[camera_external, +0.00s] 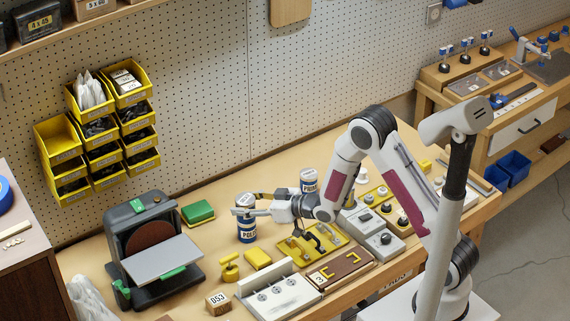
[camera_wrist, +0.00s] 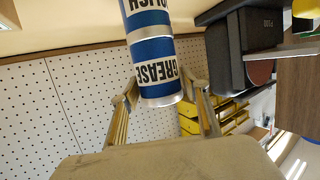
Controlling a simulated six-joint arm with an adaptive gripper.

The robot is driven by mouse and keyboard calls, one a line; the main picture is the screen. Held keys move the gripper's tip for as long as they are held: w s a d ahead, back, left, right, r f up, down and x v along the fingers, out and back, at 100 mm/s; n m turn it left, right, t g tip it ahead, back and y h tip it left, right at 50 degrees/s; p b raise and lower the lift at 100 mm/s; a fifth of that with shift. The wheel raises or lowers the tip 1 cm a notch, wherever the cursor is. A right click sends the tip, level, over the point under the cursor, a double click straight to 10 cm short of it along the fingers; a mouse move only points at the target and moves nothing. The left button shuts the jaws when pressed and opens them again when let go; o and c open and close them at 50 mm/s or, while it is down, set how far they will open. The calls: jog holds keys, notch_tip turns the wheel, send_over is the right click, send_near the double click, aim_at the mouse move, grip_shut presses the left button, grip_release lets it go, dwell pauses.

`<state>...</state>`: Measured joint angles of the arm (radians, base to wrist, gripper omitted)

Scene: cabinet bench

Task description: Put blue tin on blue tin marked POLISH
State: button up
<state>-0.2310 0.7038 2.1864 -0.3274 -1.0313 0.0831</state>
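A blue tin marked GREASE (camera_wrist: 157,73) shows in the wrist view, which is upside down, so its upper end points down the picture. My gripper (camera_wrist: 160,88) has one finger on each side of this tin, with almost no gap, and appears shut on it. The blue tin marked POLISH (camera_wrist: 147,22) is directly below it in line, seemingly touching; a very small gap cannot be ruled out. In the external view the POLISH tin (camera_external: 247,233) stands upright on the bench, and my gripper (camera_external: 246,204) reaches in from the right at the upper tin, mostly hidden by the fingers.
Another blue-and-white tin (camera_external: 309,180) stands behind my wrist. A sander (camera_external: 155,250) is to the left, with a green-topped box (camera_external: 198,212) behind.

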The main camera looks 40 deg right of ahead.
jog(key=shift+o, duration=0.2)
jog(key=shift+s+r, duration=0.1)
jog(key=shift+r, duration=0.1)
jog(key=shift+s+d+r, duration=0.2)
jog(key=shift+s+d, duration=0.2)
jog(key=shift+s, duration=0.1)
jog(key=v, duration=1)
jog(key=shift+s, duration=0.25)
jog(key=shift+d+r, duration=0.15)
jog(key=shift+d, duration=0.05)
dwell(0.3)
jog(key=s+d+r+m+g+h, duration=0.1)
jog(key=s+d+r+m+h, duration=0.15)
jog(key=d+r, duration=0.3)
jog(key=s+d+r+m+g+h, duration=0.1)
jog(key=s+d+r+h, duration=0.3)
jog(key=d, duration=0.3)
jog(key=s+d+r+m+g, duration=0.1)
jog(key=s+r+g, duration=0.1)
jog(key=s, duration=0.9)
jog(key=s+d+r+m+g, duration=0.1)
jog(key=s+d+r+g, duration=0.1)
jog(key=s, duration=0.9)
jog(key=shift+s+d+g+h, duration=0.3)
jog(key=shift+g+h, duration=0.05)
jog(key=shift+g, duration=0.15)
